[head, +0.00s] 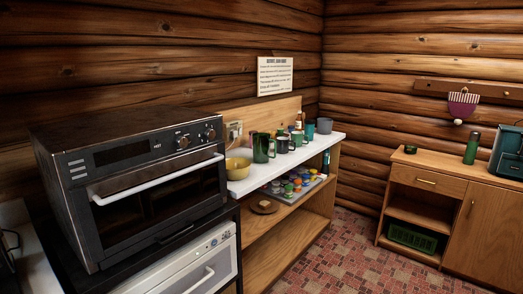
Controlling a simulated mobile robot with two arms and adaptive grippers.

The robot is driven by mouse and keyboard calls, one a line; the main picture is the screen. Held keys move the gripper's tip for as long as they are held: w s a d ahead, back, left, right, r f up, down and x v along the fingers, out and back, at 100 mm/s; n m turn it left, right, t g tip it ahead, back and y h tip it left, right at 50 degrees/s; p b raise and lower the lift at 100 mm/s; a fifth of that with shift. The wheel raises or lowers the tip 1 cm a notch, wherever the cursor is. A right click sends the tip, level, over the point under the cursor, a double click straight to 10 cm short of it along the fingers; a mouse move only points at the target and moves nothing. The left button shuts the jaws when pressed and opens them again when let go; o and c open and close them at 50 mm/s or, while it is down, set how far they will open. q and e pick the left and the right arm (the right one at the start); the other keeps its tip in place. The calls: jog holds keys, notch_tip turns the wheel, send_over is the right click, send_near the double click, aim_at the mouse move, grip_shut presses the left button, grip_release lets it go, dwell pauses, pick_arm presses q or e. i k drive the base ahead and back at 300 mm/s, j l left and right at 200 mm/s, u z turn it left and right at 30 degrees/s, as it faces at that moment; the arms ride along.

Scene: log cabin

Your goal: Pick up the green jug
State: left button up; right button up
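The green jug (261,147) stands upright on the white top of the shelf unit (256,184). It is dark green and sits just behind and right of a yellow bowl (237,168). Several mugs and cups stand close to its right, among them a dark mug (283,145). Neither of my grippers shows in the head view, so nothing is seen touching the jug.
A large black oven (150,190) stands left of the shelf and rises above its top. A white appliance (205,268) is below it. A wooden cabinet (427,182) with a green bottle (472,148) stands at right. Tiled floor (345,250) between is clear.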

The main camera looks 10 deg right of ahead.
aim_at(260, 142)
jog(key=i+l+u, duration=0.15)
jog(key=i+l, duration=0.25)
jog(key=i+l+u, duration=0.1)
jog(key=i+l, duration=0.3)
jog(key=i+l+u, duration=0.15)
jog(key=i+l, duration=0.2)
jog(key=l, duration=0.2)
jog(key=i+l+u, duration=0.15)
jog(key=i+l, duration=0.2)
jog(key=l, duration=0.2)
